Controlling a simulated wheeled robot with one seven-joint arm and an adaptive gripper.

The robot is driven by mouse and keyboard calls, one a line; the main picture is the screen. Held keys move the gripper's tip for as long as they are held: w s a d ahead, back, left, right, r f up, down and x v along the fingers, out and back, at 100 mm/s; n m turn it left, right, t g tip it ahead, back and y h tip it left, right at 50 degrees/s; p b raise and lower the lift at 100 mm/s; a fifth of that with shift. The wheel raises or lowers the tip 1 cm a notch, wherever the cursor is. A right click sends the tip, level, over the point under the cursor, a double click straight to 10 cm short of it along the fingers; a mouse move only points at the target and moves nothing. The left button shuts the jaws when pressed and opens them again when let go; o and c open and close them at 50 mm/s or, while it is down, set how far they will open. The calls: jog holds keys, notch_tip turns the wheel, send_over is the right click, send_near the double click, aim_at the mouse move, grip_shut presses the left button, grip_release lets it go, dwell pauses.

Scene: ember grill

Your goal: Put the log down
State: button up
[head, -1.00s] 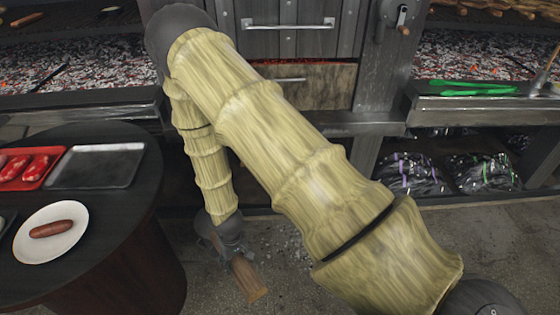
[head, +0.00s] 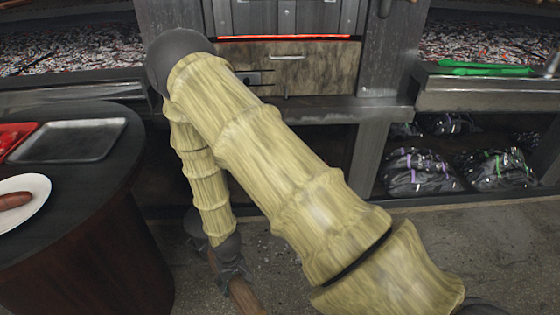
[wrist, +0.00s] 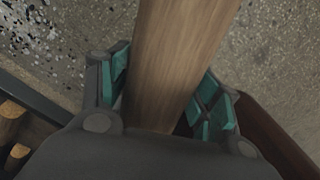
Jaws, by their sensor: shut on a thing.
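The log (head: 245,297) is a brown wooden piece held low in front of me, above the grey floor. In the wrist view the log (wrist: 175,65) runs from the top of the picture down between the teal finger pads. My gripper (head: 232,270) is shut on it; it also shows in the wrist view (wrist: 165,95). The log's far end is outside the wrist view. I cannot tell how far the log is above the floor.
A dark round table (head: 105,185) with a metal tray (head: 70,140) and a plate (head: 25,215) stands at the left. The grill counter (head: 480,95) is ahead, with bags (head: 420,170) on a low shelf. The floor (head: 430,245) at the right is clear. Cut logs (wrist: 12,125) show at the wrist view's left edge.

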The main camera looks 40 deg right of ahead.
notch_tip(320, 180, down, 26)
jog(key=b, duration=2.4)
jog(key=shift+b, duration=0.4)
jog(key=shift+w+r, duration=0.1)
jog(key=shift+w+d, duration=0.15)
jog(key=shift+d, duration=0.05)
jog(key=shift+w, duration=0.4)
jog(key=shift+s+a, duration=0.2)
jog(key=shift+s, duration=0.45)
